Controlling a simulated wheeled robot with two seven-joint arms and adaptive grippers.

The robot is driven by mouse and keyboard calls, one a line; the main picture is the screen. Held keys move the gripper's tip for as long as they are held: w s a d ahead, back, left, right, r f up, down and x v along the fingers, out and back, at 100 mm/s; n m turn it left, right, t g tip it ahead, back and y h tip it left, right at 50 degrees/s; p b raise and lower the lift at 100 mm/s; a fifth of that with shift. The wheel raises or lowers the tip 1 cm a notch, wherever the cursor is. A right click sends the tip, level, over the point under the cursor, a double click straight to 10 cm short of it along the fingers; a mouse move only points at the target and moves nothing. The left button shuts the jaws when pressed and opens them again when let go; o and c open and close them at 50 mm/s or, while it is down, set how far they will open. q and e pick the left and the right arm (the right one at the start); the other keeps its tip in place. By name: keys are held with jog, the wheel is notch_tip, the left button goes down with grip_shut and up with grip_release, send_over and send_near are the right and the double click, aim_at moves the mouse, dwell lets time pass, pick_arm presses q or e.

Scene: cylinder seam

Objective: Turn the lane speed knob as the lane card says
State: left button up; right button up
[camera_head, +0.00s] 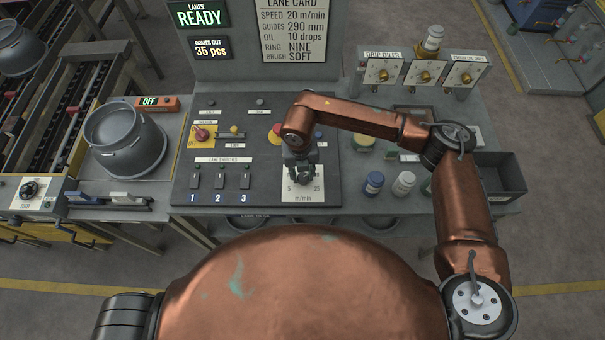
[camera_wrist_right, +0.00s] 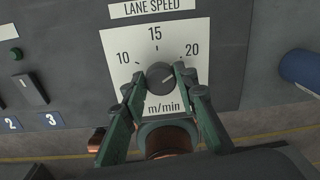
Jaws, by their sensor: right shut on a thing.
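The lane card (camera_head: 293,30) at the top of the head view reads SPEED 20 m/min. The lane speed knob (camera_wrist_right: 161,77) is a dark round knob on a white dial plate (camera_wrist_right: 125,45) marked 10, 15 and 20 in the right wrist view. My right gripper (camera_wrist_right: 160,82) is shut on the knob, one green finger on each side. I cannot tell surely where the knob's mark points. In the head view my right gripper (camera_head: 302,170) hides the knob and much of the dial; 5 and 25 show at its lower corners. My left gripper is out of view.
Lane switches (camera_head: 219,177) and a red knob on a yellow plate (camera_head: 201,134) lie left of the dial on the panel. A grey pot (camera_head: 125,140) stands further left.

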aim_at(301, 177)
jog(key=o, duration=1.1)
jog(key=shift+o, duration=0.2)
notch_tip(301, 177, up, 12)
jog(key=shift+a, duration=0.3)
